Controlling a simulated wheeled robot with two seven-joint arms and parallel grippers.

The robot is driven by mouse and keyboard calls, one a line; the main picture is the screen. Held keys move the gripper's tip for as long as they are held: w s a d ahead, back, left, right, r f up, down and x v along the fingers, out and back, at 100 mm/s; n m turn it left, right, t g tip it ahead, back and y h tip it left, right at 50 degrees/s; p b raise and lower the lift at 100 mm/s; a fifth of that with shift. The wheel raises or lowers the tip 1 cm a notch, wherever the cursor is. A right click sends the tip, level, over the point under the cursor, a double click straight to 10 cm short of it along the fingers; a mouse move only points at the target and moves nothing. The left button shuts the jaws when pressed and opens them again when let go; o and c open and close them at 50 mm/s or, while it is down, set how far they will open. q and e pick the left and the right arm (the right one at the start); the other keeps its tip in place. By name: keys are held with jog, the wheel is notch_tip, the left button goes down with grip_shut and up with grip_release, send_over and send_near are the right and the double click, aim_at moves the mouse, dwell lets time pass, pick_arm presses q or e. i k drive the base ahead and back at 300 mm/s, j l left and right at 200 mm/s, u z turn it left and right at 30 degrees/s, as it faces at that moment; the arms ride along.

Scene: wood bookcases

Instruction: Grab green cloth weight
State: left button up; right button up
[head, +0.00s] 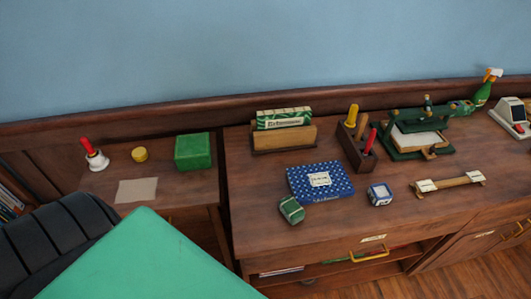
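A small green block with pale bands (291,209), which looks like the green cloth weight, lies near the front left of the right-hand wooden cabinet top (262,228). It is just in front of a blue patterned box (321,182) with a white label. A small blue and white cube (380,194) sits to its right. A larger plain green box (193,151) stands on the left-hand, lower-looking top. Neither of my grippers is in view.
A letter holder (284,138), a wooden pen holder (357,148), a green press (418,133) and a white-ended wooden bar (450,183) stand further back or right. A red-handled bell (95,156) stands left. The cabinet's front strip is clear.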

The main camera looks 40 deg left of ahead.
aim_at(293, 211)
jog(key=u, duration=0.8)
